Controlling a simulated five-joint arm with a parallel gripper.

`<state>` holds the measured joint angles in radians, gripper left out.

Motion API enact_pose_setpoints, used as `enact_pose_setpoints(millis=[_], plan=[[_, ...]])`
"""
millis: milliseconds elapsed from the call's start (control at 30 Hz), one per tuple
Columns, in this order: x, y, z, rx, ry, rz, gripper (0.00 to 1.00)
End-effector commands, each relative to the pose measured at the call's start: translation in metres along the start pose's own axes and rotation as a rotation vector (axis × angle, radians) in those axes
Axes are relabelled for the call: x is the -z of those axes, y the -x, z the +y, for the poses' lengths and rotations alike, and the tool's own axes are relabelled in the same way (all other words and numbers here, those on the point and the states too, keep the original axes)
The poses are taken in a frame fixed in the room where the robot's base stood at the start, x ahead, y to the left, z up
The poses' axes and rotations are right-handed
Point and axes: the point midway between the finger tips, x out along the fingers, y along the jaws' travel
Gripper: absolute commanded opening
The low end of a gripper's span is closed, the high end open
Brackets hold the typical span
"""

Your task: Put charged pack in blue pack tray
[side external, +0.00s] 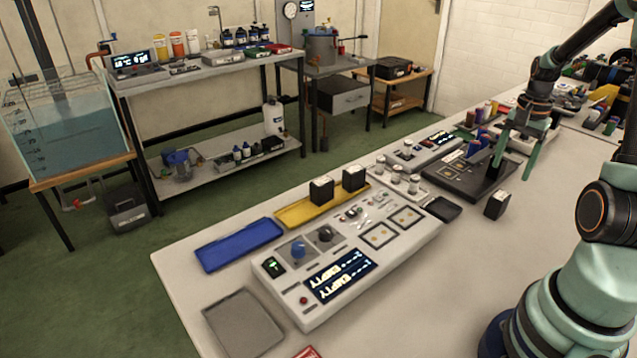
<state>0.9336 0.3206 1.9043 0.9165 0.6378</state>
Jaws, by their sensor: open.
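The blue pack tray (238,246) lies empty on the bench's left side. Two black packs with pale tops, one on the left (321,191) and one on the right (354,180), stand at the yellow tray (292,216). A third black pack (496,204) stands alone on the bench right of the console. No charge marking on any pack is readable. My gripper (511,172) is open and empty, pointing down at the upper right, above and behind the lone pack and near the dark board.
The console (290,317) has two empty square bays and a display reading EMPTY. A grey tray (243,322) lies front left. A small black tray (441,208) and a dark board (462,178) lie beyond the console.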

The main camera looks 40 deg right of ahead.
Motion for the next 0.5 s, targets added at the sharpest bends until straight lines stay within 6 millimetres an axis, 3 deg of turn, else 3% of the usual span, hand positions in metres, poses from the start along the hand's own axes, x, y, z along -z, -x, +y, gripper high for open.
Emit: enact_pose_setpoints(millis=[133, 233, 400, 500], plan=[[-0.008, 0.013, -0.007, 0.009, 0.042, 0.012, 0.75], [-0.031, 0.030, -0.025, 0.033, 0.161, 0.043, 0.75], [-0.105, 0.070, -0.061, 0.106, 0.507, 0.128, 0.75], [-0.154, 0.090, -0.071, 0.155, 0.726, 0.179, 0.75]])
